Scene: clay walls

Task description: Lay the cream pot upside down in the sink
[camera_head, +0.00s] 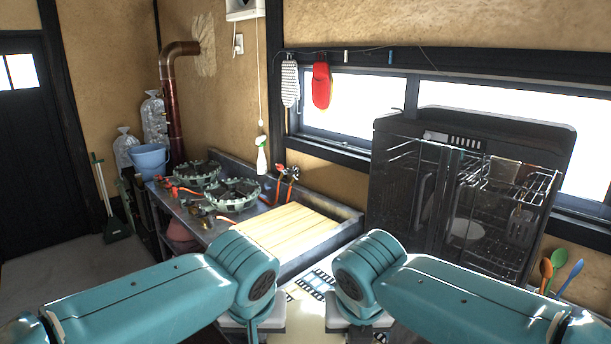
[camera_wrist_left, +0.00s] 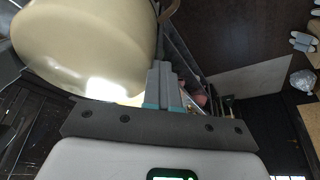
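The cream pot (camera_wrist_left: 90,45) fills the upper left of the left wrist view, close up and cut off by the frame. My left gripper (camera_wrist_left: 165,82) has its fingers close together at the pot's edge and appears shut on it; the exact contact is hard to see. In the head view my left gripper (camera_head: 252,325) is at the bottom centre, its tips cut off. My right gripper (camera_head: 360,325) is beside it on the right, its fingers out of sight. A cream patch shows between them; I cannot tell whether it is the pot. No sink basin is clearly visible.
A slatted wooden board (camera_head: 285,228) lies on the counter ahead. Burners (camera_head: 235,193) and a blue bucket (camera_head: 149,160) are left of it.

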